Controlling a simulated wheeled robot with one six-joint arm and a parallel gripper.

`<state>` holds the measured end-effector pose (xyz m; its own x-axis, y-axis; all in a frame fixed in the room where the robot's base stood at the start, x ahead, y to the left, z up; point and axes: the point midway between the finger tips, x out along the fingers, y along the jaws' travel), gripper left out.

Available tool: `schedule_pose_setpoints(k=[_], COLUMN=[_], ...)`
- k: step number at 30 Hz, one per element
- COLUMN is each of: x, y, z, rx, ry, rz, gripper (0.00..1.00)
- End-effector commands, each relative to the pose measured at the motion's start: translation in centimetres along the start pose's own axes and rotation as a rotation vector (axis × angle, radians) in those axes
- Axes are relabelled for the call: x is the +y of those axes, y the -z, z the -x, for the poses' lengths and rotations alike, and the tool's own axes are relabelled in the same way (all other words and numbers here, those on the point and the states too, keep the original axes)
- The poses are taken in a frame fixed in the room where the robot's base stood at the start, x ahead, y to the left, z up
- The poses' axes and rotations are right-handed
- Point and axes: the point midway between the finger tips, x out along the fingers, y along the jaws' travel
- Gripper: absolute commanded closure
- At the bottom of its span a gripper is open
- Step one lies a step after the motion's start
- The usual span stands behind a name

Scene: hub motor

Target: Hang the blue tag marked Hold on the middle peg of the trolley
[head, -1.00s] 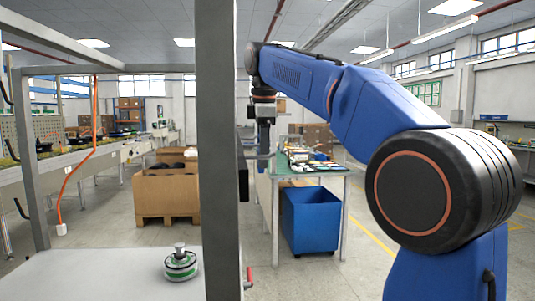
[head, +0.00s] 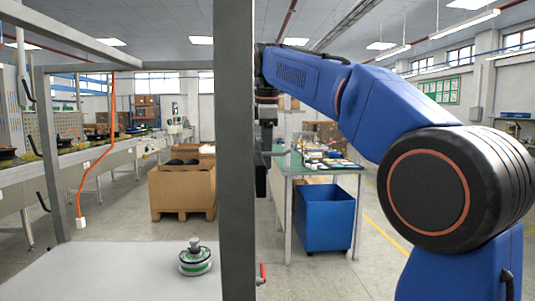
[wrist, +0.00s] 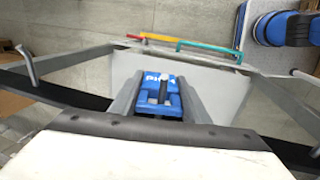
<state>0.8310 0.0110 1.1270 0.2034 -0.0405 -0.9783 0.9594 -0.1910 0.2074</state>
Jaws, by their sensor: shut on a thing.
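In the wrist view a blue tag (wrist: 172,83) with white lettering, partly readable, sits between the two dark grey fingers of my gripper (wrist: 160,103), which is shut on it. A slim grey peg-like piece (wrist: 163,88) shows over the tag's middle; I cannot tell whether it passes through the tag's hole. A metal peg (wrist: 27,64) sticks up at the left and another shows at the right edge (wrist: 314,151). In the head view the trolley's grey post (head: 235,150) hides most of my gripper and the tag.
A white trolley shelf (head: 120,272) carries a green-banded hub motor (head: 196,259). An orange cable (head: 100,160) hangs at the left. A cardboard bin (head: 180,190), a green-topped table (head: 325,168) and a blue bin (head: 325,220) stand behind. Coloured handles (wrist: 205,50) show beyond the tag.

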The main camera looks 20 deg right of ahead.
Motion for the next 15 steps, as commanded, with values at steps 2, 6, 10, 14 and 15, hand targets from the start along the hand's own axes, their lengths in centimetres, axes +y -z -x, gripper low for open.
schedule_pose_setpoints(k=[2,6,10,14,15], x=[0.00,0.00,0.00,0.00,0.00], y=[0.01,0.00,0.00,0.00,0.00], z=[0.01,0.01,0.01,0.01,0.01], rx=[0.000,0.000,0.000,0.000,0.000], ry=[0.000,0.000,-0.001,-0.001,-0.001], rz=[0.000,0.000,0.000,0.000,0.000], gripper=[0.81,0.81,0.81,0.81,0.56])
